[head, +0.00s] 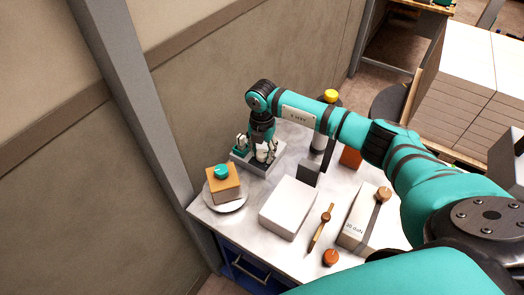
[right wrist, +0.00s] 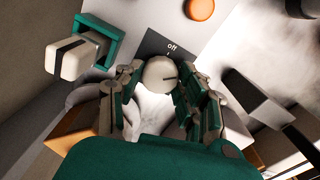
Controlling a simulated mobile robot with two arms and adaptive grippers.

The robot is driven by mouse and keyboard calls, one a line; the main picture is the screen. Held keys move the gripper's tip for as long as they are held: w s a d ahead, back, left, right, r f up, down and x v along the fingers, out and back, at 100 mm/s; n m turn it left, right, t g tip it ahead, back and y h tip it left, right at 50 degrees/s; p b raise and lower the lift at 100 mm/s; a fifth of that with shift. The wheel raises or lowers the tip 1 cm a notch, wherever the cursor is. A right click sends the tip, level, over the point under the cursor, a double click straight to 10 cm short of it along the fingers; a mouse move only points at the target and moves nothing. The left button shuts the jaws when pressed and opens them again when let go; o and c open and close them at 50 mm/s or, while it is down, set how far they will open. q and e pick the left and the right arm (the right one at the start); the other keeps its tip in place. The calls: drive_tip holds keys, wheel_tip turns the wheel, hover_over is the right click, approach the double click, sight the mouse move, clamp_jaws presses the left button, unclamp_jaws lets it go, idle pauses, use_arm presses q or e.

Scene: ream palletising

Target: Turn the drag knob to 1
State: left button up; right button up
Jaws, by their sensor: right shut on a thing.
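The drag knob (right wrist: 158,74) is a pale round knob with a short dark line on its face, in the right wrist view. The line points to the right, not at the word "off" on the dark plate (right wrist: 171,45) above it. No "1" can be read. My right gripper (right wrist: 160,88) has its fingers on both sides of the knob and is shut on it. In the head view the right gripper (head: 262,153) reaches down to a grey unit (head: 252,170) at the back of the table. My left gripper is not in view.
A plate (head: 226,207) with an orange block (head: 222,187) stands left of the arm. A white box (head: 289,206), a slim brown tool (head: 321,229) and a labelled box (head: 355,222) lie in front. A teal frame with a pale block (right wrist: 76,62) is beside the knob.

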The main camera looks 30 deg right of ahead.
sight(262, 153)
drive_tip(key=shift+m, duration=0.8)
drive_tip(key=o, duration=1.2)
drive_tip(key=shift+c, duration=0.2)
wheel_tip(262, 153, up, 12)
